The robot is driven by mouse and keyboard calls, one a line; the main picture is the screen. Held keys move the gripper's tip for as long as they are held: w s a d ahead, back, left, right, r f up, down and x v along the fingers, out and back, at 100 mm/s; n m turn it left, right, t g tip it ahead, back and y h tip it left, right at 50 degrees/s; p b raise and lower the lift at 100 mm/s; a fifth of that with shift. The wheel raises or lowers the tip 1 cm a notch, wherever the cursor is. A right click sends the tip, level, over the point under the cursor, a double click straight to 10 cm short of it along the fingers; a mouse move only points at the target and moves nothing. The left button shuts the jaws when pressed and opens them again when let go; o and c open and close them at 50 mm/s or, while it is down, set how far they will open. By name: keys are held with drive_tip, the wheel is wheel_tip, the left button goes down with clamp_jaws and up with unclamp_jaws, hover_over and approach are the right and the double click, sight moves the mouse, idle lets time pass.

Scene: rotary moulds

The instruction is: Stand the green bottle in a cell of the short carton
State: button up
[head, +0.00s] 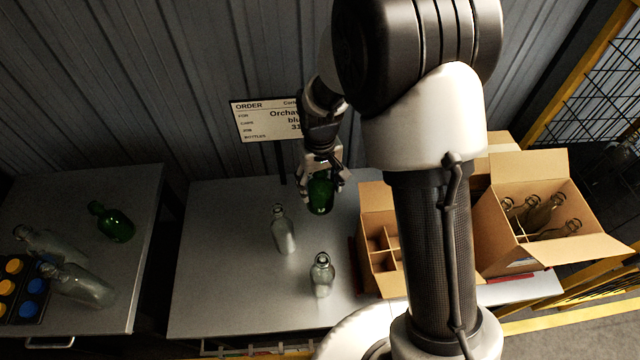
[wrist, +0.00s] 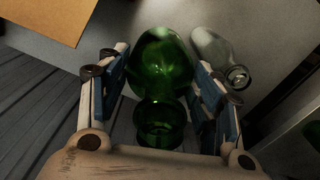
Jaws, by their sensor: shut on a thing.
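My gripper (head: 322,172) is shut on a green bottle (head: 320,196) above the middle table, left of the cartons. In the wrist view the green bottle (wrist: 160,65) sits between the two blue-padded fingers of my gripper (wrist: 158,95). A carton with cell dividers (head: 378,245) stands open on the table to the right, partly hidden by my arm; its visible cells look empty. A second open carton (head: 515,250) further right holds several clear bottles. I cannot tell for sure which carton is the short one. Another green bottle (head: 113,224) is on the left table.
Two clear bottles, one further back (head: 283,232) and one nearer (head: 321,275), stand on the middle table (head: 225,270). The left table (head: 140,195) holds clear bottles and a tray of yellow and blue caps (head: 25,290). An order sign (head: 268,120) stands behind.

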sight(320, 173)
drive_tip(key=shift+r, duration=0.1)
wheel_tip(320, 173, up, 5)
drive_tip(key=p, duration=0.3)
drive_tip(key=shift+f, duration=0.3)
